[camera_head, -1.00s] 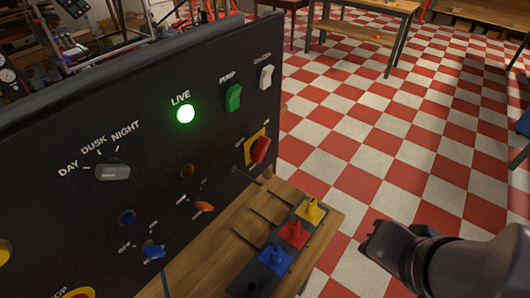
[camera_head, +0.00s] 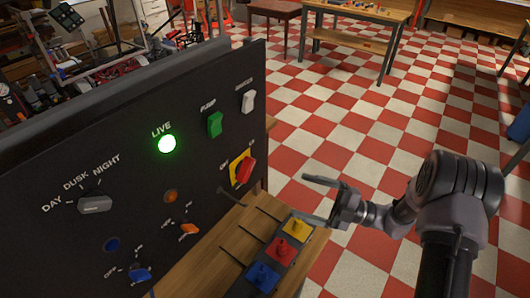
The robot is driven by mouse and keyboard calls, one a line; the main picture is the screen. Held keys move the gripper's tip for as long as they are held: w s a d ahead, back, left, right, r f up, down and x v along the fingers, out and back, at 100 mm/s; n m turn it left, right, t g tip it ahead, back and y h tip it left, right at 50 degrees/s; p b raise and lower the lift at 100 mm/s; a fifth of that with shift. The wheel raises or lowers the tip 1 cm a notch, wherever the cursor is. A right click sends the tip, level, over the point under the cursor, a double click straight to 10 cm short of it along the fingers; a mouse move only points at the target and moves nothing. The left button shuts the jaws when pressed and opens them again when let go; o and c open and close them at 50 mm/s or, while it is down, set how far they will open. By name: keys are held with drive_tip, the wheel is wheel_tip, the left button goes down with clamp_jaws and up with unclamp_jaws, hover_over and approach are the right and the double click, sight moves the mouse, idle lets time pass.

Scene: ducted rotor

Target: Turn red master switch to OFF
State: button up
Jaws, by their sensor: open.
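The red master switch (camera_head: 246,171) is a red handle on a yellow plate (camera_head: 234,163), on the right part of the black panel (camera_head: 150,180). The handle is tilted; small white labels beside it are too blurred to read surely. The green lamp marked LIVE (camera_head: 167,144) is lit. My gripper (camera_head: 304,198) is open and empty, to the right of the panel and apart from the switch. Its two fingers point left toward the panel, one above the other in the picture.
Yellow, red and blue levers (camera_head: 282,250) stand on a wooden ledge below the switch, close under my gripper. A green PUMP switch (camera_head: 215,124) and a white switch (camera_head: 248,101) sit above. Checkered floor (camera_head: 360,130) lies open to the right.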

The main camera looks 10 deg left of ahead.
sight(250, 172)
drive_tip(key=w+a+m+t, duration=0.1)
drive_tip(key=a, duration=0.4)
drive_tip(key=w+a+r+m+t+b, duration=0.1)
drive_tip(key=a+m, duration=0.1)
drive_tip(key=a, duration=0.3)
drive_tip(key=w+a+m+y+b, duration=0.1)
drive_tip(key=a, duration=0.4)
drive_tip(key=shift+w+a+r+m+t, duration=0.2)
drive_tip(key=shift+w+a+m+t, duration=0.1)
drive_tip(key=shift+m+t, duration=0.1)
drive_tip(key=c, duration=1.4)
drive_tip(key=shift+o, duration=0.2)
